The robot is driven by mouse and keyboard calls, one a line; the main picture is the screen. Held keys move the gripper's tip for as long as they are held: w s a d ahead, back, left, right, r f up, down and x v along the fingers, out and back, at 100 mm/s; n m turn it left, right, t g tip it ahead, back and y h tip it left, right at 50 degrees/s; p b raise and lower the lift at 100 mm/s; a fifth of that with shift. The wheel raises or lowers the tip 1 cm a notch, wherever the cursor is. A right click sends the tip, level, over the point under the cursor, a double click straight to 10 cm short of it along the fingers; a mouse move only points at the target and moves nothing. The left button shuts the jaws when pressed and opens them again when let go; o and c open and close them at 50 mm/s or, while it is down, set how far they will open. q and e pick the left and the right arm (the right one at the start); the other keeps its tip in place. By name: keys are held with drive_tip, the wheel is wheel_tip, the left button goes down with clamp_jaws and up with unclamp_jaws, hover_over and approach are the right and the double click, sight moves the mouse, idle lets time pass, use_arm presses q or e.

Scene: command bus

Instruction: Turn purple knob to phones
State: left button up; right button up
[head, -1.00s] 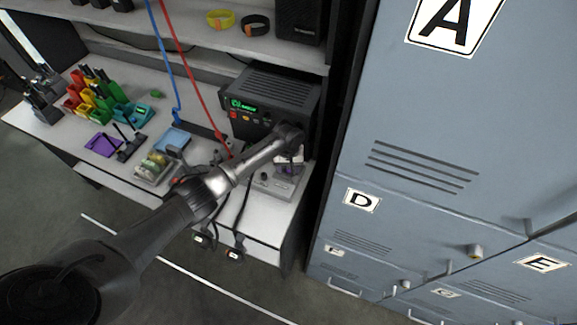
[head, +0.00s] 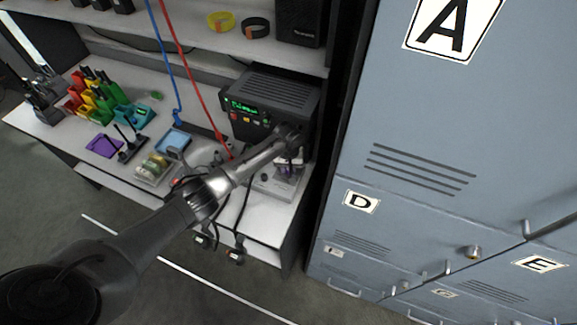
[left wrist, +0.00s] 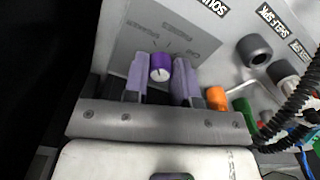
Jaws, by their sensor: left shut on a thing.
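The purple knob (left wrist: 160,67) sits on a grey panel (left wrist: 125,48) in the left wrist view, with a white mark on its face. My left gripper (left wrist: 160,78) has its two purple-grey fingers on either side of the knob and is shut on it. Printed labels, including one that reads like "SPEAKER" and one like "PHONES", stand beyond the knob, turned in the picture. In the head view my left gripper (head: 289,162) is over the small grey control box (head: 271,187), and the knob is not clear there. My right gripper is not in view.
A black radio (head: 270,98) stands behind the gripper. Blue lockers (head: 420,130) rise to the right.

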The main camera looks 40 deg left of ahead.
use_arm(q)
drive_tip(key=shift+r+m+p, duration=0.15)
drive_tip(key=shift+m+p, duration=0.45)
drive_tip(key=shift+m, duration=0.1)
drive_tip(key=shift+m+p, duration=0.7)
drive_tip(key=shift+m, duration=0.5)
drive_tip(key=m+p, duration=0.1)
drive_tip(key=m, duration=0.2)
drive_tip(key=shift+m, duration=0.4)
drive_tip(key=shift+f, duration=0.2)
drive_tip(key=o, duration=0.9)
drive_tip(key=shift+o, duration=0.2)
drive_tip(key=shift+r, duration=0.15)
